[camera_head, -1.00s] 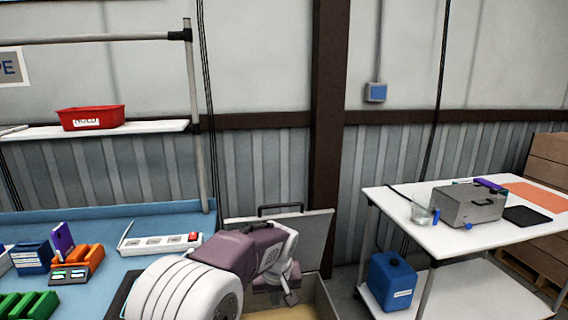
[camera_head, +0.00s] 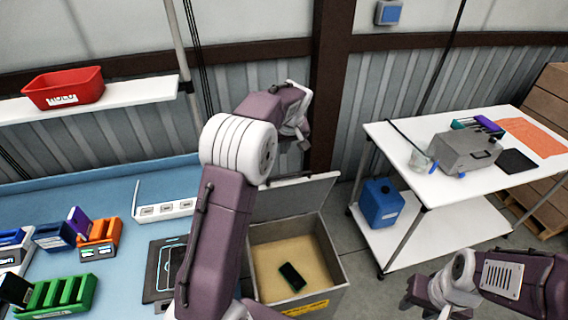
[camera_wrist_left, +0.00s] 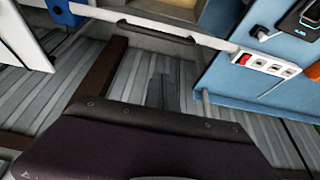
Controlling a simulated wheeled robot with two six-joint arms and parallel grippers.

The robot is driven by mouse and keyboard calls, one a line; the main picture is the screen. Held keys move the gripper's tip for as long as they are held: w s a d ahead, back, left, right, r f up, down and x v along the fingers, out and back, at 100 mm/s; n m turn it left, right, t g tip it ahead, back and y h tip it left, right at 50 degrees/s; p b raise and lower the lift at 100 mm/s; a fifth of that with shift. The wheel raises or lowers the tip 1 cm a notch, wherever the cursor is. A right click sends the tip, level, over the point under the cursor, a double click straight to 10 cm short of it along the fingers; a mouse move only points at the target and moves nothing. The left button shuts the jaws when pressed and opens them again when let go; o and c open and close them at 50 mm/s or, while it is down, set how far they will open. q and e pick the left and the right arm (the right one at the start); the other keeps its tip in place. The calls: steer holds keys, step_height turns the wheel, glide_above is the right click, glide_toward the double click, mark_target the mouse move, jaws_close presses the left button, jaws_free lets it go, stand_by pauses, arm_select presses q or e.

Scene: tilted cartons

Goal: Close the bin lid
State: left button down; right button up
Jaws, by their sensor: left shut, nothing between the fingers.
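The bin (camera_head: 334,262) is an open grey box with a tan floor and a yellow label on its front. Its grey lid (camera_head: 312,196) stands tilted up along the back edge. The lid's edge and dark handle (camera_wrist_left: 155,31) show at the top of the left wrist view. My left arm reaches over the bin's left side, partly hiding bin and lid. My left gripper (camera_head: 291,158) is shut and empty, above and behind the lid, pointing down; its dark fingers also show in the left wrist view (camera_wrist_left: 163,92).
A dark phone-like object (camera_head: 291,277) lies inside the bin. A blue workbench (camera_head: 110,197) with a power strip (camera_head: 166,210) and coloured holders stands left. A white table (camera_head: 400,150) with a grey toolbox (camera_head: 465,152) stands right. Floor is clear between bin and table.

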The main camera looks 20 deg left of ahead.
arm_select(q)
steer(key=p, duration=0.3)
glide_above(283, 182)
steer(key=w+a, duration=0.2)
steer(key=w, duration=0.1)
step_height(283, 182, down, 9)
steer(key=s+d, duration=0.2)
steer(key=shift+s+f+p, duration=0.15)
steer(key=shift+s+p, duration=0.15)
steer(key=shift+p, duration=0.1)
steer(key=shift+s+d, duration=0.15)
steer(key=shift+s, duration=0.1)
steer(key=shift+w+f, duration=0.1)
steer(key=shift+f, duration=0.05)
